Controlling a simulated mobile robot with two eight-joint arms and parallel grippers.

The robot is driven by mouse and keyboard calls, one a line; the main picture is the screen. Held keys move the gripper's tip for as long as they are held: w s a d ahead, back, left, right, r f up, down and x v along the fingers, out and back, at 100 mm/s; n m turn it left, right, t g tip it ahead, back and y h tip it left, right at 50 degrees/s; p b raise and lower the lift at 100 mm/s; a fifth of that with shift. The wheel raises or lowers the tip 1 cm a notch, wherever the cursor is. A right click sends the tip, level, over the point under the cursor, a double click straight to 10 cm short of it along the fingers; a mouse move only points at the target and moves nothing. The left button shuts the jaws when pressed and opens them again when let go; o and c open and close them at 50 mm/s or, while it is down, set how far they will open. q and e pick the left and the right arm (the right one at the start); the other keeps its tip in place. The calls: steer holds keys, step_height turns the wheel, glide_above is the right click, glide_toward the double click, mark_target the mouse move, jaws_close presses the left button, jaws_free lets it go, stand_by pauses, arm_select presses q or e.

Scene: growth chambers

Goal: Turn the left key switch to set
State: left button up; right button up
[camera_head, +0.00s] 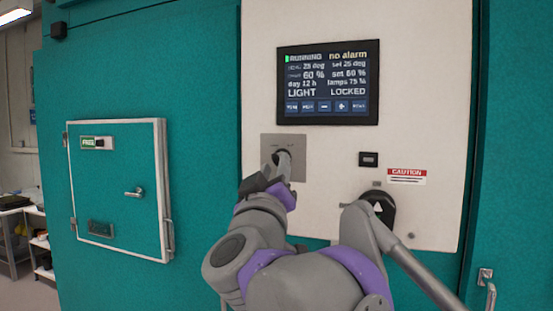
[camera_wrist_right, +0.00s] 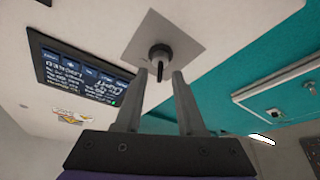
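The key switch is a black key knob on a square grey metal plate (camera_head: 298,145), set in the white panel below the display. In the right wrist view the black key knob (camera_wrist_right: 160,55) stands out from its plate (camera_wrist_right: 180,33). My right gripper (camera_head: 283,170) is in front of the switch and hides part of it. In the right wrist view its two fingers (camera_wrist_right: 160,77) are apart, with the knob at or just beyond the gap between their tips. I cannot tell whether they touch it. My left gripper is not in view.
The display (camera_head: 328,83) above reads RUNNING, no alarm, LIGHT and LOCKED. A black round knob (camera_head: 380,204) sits lower right, partly behind my arm, near a red and white caution label (camera_head: 407,176). A small framed teal door (camera_head: 118,190) is at left.

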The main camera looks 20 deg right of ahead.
mark_target(276, 164)
steer(key=shift+x, duration=1.7)
steer(key=shift+s, duration=0.1)
jaws_close()
